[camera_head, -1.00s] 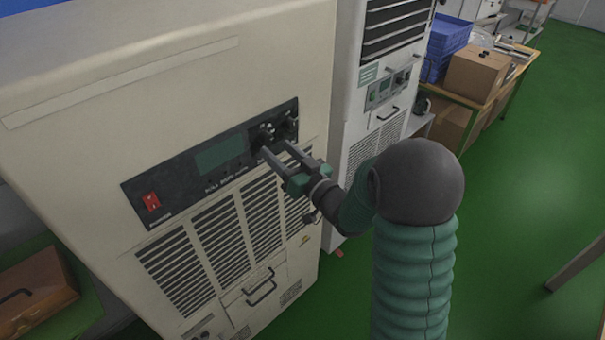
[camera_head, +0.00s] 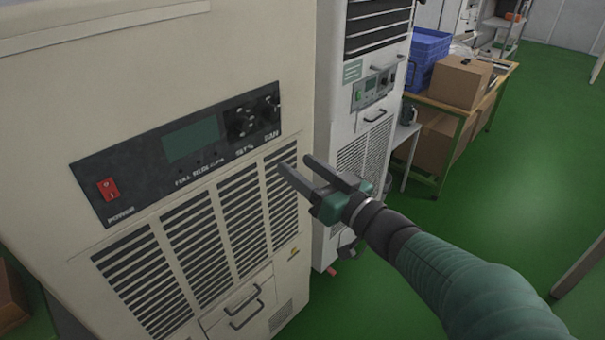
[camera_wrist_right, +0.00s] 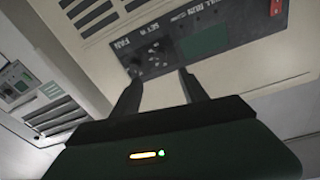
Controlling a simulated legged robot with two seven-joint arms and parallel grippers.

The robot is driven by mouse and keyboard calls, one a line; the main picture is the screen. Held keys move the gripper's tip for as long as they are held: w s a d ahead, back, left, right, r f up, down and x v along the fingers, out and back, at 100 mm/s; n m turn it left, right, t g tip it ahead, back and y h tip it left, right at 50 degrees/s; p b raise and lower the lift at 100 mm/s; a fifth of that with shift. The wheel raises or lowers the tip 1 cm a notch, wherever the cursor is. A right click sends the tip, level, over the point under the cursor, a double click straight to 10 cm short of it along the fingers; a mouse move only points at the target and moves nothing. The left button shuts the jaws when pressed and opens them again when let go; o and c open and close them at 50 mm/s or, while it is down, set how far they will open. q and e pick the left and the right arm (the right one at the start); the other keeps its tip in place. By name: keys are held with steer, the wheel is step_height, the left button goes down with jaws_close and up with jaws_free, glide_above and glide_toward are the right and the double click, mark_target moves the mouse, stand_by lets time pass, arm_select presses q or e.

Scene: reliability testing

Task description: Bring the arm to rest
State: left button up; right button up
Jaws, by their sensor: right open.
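My right gripper (camera_head: 296,168) is open and empty in the head view, in front of the cream machine's vent grille (camera_head: 243,214) and below right of its black control panel (camera_head: 180,150). The panel carries a red power switch (camera_head: 108,189), a dark display (camera_head: 191,138) and dark knobs (camera_head: 254,117) at its right end. In the right wrist view my right gripper (camera_wrist_right: 157,80) has its two fingers apart, with the panel's knob area (camera_wrist_right: 150,55) beyond them and nothing between them. My left gripper is not in view.
A second white machine (camera_head: 332,120) stands close behind to the right. A wooden table (camera_head: 440,105) holds a cardboard box (camera_head: 461,82) and blue crates (camera_head: 428,55). Green floor (camera_head: 520,190) is open at the right. A drawer handle (camera_head: 243,306) sticks out low on the cream machine.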

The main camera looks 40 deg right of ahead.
steer(key=shift+w+d+f, duration=0.1)
steer(key=shift+w, duration=0.05)
steer(key=w+a+f+g+h, duration=0.1)
steer(key=a+f+g, duration=0.3)
steer(key=f, duration=0.7)
steer(key=w+a+f+g+h, duration=0.15)
steer(key=f+g, duration=0.35)
steer(key=f, duration=0.5)
steer(key=s+a+f+n+g+y, duration=0.2)
steer(key=s+a+f+g, duration=0.5)
steer(key=s+a+f, duration=0.3)
steer(key=shift+a+f, duration=0.4)
steer(key=shift+a, duration=0.25)
steer(key=shift+d+y, duration=0.1)
steer(key=shift+y, duration=0.15)
